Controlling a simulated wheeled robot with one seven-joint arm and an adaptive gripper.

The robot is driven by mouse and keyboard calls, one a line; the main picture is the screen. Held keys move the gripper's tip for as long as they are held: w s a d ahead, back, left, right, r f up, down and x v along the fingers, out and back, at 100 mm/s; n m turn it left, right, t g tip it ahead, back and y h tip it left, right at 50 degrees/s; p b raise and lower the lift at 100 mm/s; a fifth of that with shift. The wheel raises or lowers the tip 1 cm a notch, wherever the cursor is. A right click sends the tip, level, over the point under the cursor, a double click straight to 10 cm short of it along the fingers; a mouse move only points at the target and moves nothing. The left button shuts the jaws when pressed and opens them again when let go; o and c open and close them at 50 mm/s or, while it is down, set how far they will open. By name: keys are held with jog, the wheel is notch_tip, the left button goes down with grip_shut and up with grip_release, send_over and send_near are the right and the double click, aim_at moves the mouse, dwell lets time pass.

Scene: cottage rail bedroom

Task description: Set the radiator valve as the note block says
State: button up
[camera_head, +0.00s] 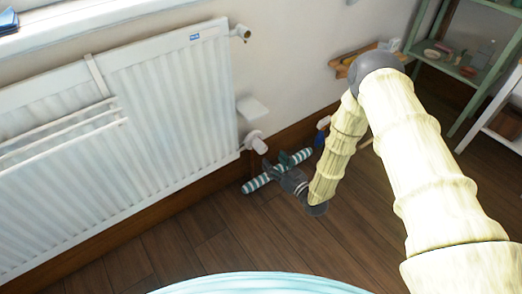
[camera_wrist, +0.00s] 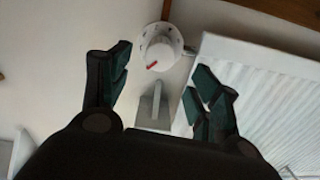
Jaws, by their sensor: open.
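The radiator valve (camera_head: 257,144) is a white knob at the radiator's lower right corner. In the wrist view its round dial (camera_wrist: 165,45) shows small marks and a red pointer; the marks are too small to read. A pale block (camera_head: 252,109) sits by the wall above the valve; it also shows as a grey block (camera_wrist: 153,112) in the wrist view. I cannot tell whether it is the note block, and I see no writing. My gripper (camera_head: 277,163) is open and empty, apart from the valve. Its dark teal fingers (camera_wrist: 160,72) frame the dial from a short distance.
The white radiator (camera_head: 165,105) fills the left wall, with a fitting (camera_head: 241,32) at its upper right. A wooden wall shelf (camera_head: 345,66) and green shelving (camera_head: 466,70) stand at the right. Brown floorboards (camera_head: 225,240) in front are mostly clear.

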aim_at(264, 150)
jog(key=b+x, duration=0.3)
jog(key=x, duration=0.6)
jog(key=shift+w+a, duration=0.15)
jog(key=shift+w, duration=0.05)
jog(key=c, duration=1)
